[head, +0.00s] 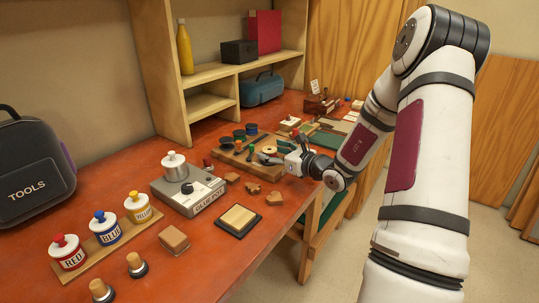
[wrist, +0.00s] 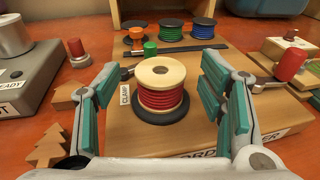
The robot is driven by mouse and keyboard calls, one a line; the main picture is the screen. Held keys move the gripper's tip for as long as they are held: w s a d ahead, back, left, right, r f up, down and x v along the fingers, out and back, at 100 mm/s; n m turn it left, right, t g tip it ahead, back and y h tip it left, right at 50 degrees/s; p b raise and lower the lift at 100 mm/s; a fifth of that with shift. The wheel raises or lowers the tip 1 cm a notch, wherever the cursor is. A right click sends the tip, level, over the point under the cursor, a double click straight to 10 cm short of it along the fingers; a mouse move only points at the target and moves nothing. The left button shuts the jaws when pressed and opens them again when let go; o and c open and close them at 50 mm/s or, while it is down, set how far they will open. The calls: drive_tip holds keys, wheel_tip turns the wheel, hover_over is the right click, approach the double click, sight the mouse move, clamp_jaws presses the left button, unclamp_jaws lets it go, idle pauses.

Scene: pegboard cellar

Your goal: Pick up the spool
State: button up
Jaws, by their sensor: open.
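The spool (wrist: 160,90) stands upright in the wrist view, with pale wooden ends and red cord wound around it. It sits on a dark round base on a wooden board (wrist: 190,138). My gripper (wrist: 168,88) is open, with one teal-padded finger on each side of the spool. Gaps show between the pads and the spool, so neither finger visibly touches it. In the head view my gripper (head: 292,158) is low over the right end of the wooden board, and the spool is small and hard to make out there.
A grey glue pot unit (head: 188,190) and small wooden shapes (head: 274,198) lie left and front. A shelf (head: 215,75) stands behind. The bench's front right is mostly clear.

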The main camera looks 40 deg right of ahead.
drive_tip(key=shift+x, duration=0.95)
drive_tip(key=c, duration=1)
drive_tip(key=shift+r, duration=0.1)
